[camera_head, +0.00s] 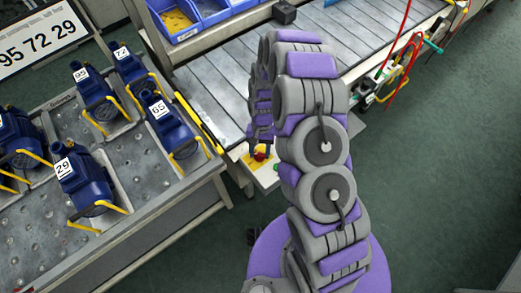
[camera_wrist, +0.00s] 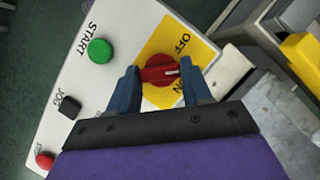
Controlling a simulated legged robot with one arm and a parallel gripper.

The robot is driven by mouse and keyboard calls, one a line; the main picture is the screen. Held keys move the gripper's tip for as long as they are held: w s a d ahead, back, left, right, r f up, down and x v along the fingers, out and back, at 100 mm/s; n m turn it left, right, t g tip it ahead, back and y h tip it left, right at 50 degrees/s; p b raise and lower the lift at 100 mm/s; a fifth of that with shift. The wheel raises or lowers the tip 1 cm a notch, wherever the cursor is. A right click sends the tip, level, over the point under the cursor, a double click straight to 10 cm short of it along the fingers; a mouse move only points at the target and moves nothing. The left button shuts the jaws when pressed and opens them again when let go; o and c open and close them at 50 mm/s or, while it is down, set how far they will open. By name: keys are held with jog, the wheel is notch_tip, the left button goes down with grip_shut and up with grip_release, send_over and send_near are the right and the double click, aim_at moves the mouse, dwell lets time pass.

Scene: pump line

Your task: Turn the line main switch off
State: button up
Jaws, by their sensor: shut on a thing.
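The line main switch is a red rotary knob (camera_wrist: 158,70) on a yellow plate (camera_wrist: 153,97) marked OFF and ON, set in a white control panel (camera_wrist: 84,73). In the wrist view its white pointer mark points right, between the two words and nearer ON. My gripper (camera_wrist: 160,75) has a dark blue finger on each side of the knob and is shut on it. In the head view, the red knob (camera_head: 260,156) shows small below my gripper (camera_head: 262,146), and my arm hides part of the panel.
The panel also carries a green START button (camera_wrist: 100,52), a black JOG button (camera_wrist: 69,107) and a red button (camera_wrist: 45,160). A bench (camera_head: 145,185) with several blue numbered pumps stands left. The floor at right is clear.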

jog(key=n+h, duration=0.1)
jog(key=n, duration=0.3)
jog(key=shift+a+n+h, duration=0.2)
jog(key=shift+n+h, duration=0.1)
jog(key=shift+h, duration=0.1)
jog(key=shift+s+a+n+t+h+p, duration=0.15)
jog(key=shift+n+h+p, duration=0.25)
jog(key=shift+n, duration=0.6)
jog(key=shift+w+d+n+t+h+p, duration=0.1)
jog(key=shift+n+t+h+p, duration=0.25)
jog(key=shift+n, duration=0.65)
jog(key=o, duration=1)
jog(key=shift+a, duration=0.1)
jog(key=shift+o, duration=0.2)
jog(key=shift+r, duration=0.1)
jog(key=p+v, duration=0.1)
jog(key=v, duration=1.6)
jog(key=shift+p, duration=0.3)
jog(key=shift+a, duration=0.1)
